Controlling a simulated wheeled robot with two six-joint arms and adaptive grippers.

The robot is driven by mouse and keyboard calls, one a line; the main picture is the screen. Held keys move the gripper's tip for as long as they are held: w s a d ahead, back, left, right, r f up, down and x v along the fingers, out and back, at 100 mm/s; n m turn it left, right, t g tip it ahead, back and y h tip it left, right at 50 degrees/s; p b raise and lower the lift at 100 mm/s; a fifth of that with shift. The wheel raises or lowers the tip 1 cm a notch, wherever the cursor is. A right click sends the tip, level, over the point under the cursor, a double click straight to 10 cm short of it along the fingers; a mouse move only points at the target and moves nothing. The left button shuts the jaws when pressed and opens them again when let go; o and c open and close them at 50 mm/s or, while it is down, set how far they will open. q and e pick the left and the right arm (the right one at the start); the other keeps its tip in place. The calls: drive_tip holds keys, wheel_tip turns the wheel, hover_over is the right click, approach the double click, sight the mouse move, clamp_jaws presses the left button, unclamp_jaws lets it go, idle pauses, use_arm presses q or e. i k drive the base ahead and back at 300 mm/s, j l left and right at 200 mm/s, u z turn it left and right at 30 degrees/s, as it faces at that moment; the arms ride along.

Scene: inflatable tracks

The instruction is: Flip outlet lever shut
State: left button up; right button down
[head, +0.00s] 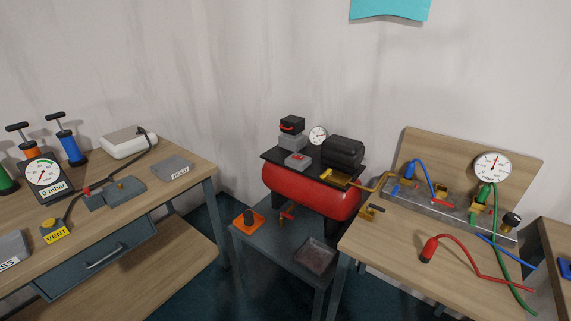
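A red compressor tank (308,192) sits on a grey stand in the middle of the head view. A brass fitting (340,178) is at its right top, and a brass pipe (376,183) runs from it towards the right bench. A small brass valve with a dark lever (372,209) is by the bench's left edge. Neither gripper is in view.
The right bench (385,245) holds a grey manifold (440,203), a dial gauge (492,167) and coloured hoses. A tray (316,256) and an orange-based knob (248,221) are on the stand (275,250).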

sight(330, 172)
drive_tip(key=i+j, duration=0.15)
drive_tip(key=j, duration=0.3)
drive_tip(key=i+j+z, duration=0.1)
drive_tip(key=j, duration=0.3)
drive_tip(key=i+j, duration=0.2)
drive_tip(key=j, duration=0.25)
drive_tip(key=i+j+z, duration=0.1)
drive_tip(key=j, duration=0.35)
drive_tip(key=i+j, duration=0.2)
drive_tip(key=j, duration=0.25)
drive_tip(key=i+j+z, duration=0.1)
drive_tip(key=j, duration=0.3)
